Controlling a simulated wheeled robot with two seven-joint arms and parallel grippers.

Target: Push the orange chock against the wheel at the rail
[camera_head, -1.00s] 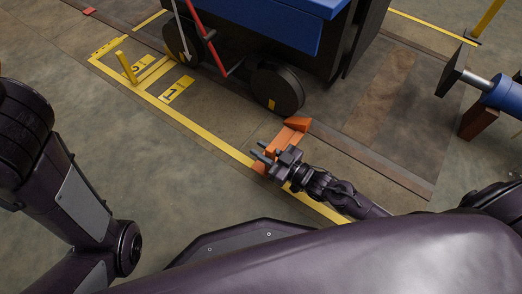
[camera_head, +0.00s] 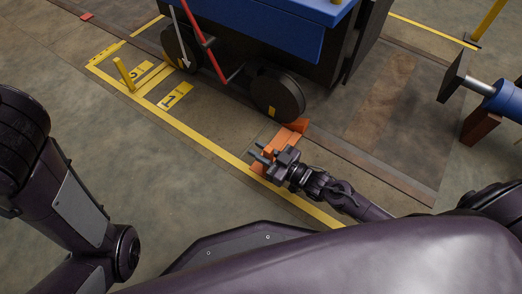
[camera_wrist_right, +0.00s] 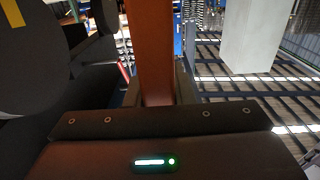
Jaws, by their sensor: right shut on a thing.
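The orange chock (camera_head: 297,126) lies on the floor at the foot of the near black wheel (camera_head: 277,94) of the blue cart. Its top end meets the wheel's lower edge in the head view; whether they touch I cannot tell. My right gripper (camera_head: 264,154) is shut on the chock's orange bar, low over the floor. In the right wrist view the bar (camera_wrist_right: 150,50) stands between my fingers, and the dark wheel (camera_wrist_right: 35,65) shows at upper left. My left arm is at the left, its gripper out of view.
The dark rail (camera_head: 375,174) runs past the chock. A yellow floor line (camera_head: 215,146) passes by my right gripper. Bare floor lies at left front.

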